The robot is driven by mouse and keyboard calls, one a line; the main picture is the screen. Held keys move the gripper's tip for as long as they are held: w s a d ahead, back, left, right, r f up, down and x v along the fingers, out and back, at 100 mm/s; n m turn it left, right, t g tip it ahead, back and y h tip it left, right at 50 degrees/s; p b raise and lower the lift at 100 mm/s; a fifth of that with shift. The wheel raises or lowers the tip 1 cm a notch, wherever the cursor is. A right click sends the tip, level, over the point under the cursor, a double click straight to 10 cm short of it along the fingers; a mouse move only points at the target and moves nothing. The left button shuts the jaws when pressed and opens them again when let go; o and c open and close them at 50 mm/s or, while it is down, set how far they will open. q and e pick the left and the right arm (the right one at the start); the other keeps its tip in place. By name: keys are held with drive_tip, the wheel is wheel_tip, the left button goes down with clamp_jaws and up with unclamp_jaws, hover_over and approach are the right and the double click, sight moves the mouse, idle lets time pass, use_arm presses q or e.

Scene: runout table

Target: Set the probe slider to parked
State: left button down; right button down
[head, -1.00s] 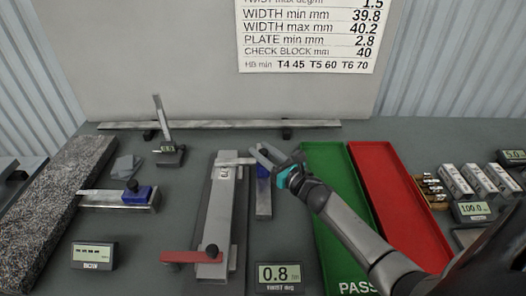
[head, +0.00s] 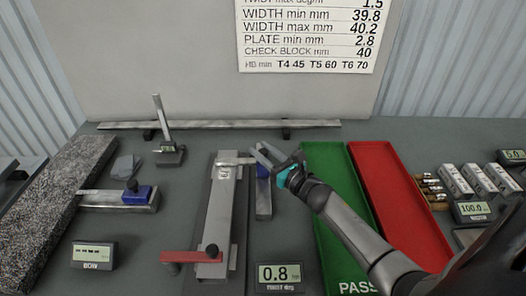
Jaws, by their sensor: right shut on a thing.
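My right gripper (head: 266,157) reaches in from the lower right and is shut at the blue slider block (head: 262,171) on a short grey rail (head: 264,205). The fingers partly hide the block. This rail stands just right of the long grey twist fixture (head: 222,215), which has a red lever (head: 190,257) at its near end. A second blue block (head: 137,195) sits on another short rail (head: 105,198) at the left, by the granite slab. I cannot read any parked mark on either rail. My left gripper is not in view.
A green PASS tray (head: 312,190) and a red tray (head: 358,165) lie right of the gripper, under my arm. A twist readout (head: 280,277) shows 0.8. A bow readout (head: 93,255) and a granite slab (head: 50,215) are at left. A gauge stand (head: 169,154) stands behind.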

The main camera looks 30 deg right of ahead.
drive_tip(key=w+d+b, duration=0.1)
drive_tip(key=w+b, duration=0.1)
drive_tip(key=w+d+b, duration=0.2)
drive_tip(key=w, duration=0.1)
drive_tip(key=w+d+b, duration=0.1)
drive_tip(key=w+b, duration=0.1)
drive_tip(key=b, duration=0.1)
drive_tip(key=shift+w+d+f, duration=0.2)
drive_tip(key=shift+w+d, duration=0.1)
drive_tip(key=shift+w, duration=0.05)
drive_tip(key=shift+w+d+r+b, duration=0.1)
drive_tip(key=shift+w+d+b, duration=0.2)
drive_tip(key=shift+w+b, duration=0.15)
drive_tip(key=shift+d+r, duration=0.1)
drive_tip(key=shift+r, duration=0.1)
drive_tip(key=c, duration=0.9)
unclamp_jaws()
drive_tip(key=shift+o, duration=1.3)
drive_tip(key=shift+w+f, duration=0.1)
drive_tip(key=shift+w, duration=0.1)
drive_tip(key=shift+o, duration=0.6)
drive_tip(key=shift+s, duration=0.1)
